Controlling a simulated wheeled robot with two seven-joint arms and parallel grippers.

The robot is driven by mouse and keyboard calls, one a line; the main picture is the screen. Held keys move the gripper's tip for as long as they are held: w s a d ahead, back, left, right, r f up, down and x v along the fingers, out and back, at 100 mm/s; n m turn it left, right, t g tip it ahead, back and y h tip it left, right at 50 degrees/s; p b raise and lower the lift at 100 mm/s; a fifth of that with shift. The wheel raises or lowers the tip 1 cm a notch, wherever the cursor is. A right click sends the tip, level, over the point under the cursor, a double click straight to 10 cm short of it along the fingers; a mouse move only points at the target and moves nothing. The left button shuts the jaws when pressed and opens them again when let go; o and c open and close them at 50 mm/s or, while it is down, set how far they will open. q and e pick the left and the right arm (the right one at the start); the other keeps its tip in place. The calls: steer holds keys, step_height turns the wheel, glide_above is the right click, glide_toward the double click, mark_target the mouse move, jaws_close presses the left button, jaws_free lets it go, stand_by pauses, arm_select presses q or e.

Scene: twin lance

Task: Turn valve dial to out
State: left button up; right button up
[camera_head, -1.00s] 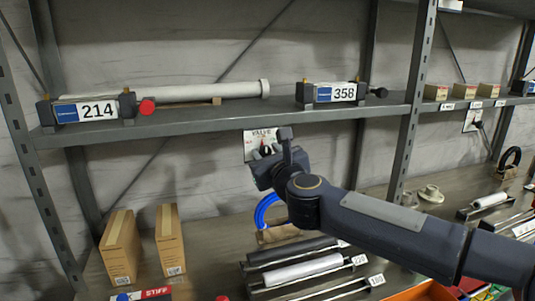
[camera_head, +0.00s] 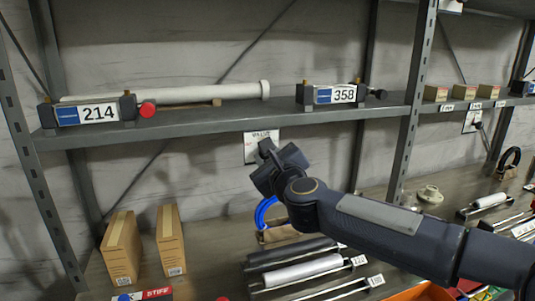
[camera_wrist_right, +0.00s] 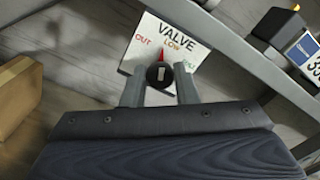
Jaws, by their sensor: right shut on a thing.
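The white valve plate (camera_head: 262,137) hangs on the back wall below the shelf, partly hidden by my right gripper (camera_head: 272,158). In the right wrist view the plate (camera_wrist_right: 135,58) shows VALVE, a red OUT at left, LOW at the middle and a green word at right, partly hidden. The dark round valve dial (camera_wrist_right: 160,74) has a red pointer that points up between OUT and LOW, close to LOW. My right gripper (camera_wrist_right: 160,88) is shut on the dial, one finger on each side. My left gripper is not in view.
The shelf edge (camera_head: 220,121) runs just above the plate and carries units 214 (camera_head: 98,113) and 358 (camera_head: 335,95). A blue ring (camera_head: 263,212) is below the gripper. Cardboard boxes (camera_head: 120,248) stand on the lower shelf at left.

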steer(key=shift+f+n+p, duration=0.1)
steer(key=shift+n+p, duration=0.8)
steer(key=shift+n, duration=2.8)
steer(key=o, duration=1)
steer(key=b+v, duration=0.1)
steer(key=v, duration=0.6)
steer(key=shift+s, duration=0.4)
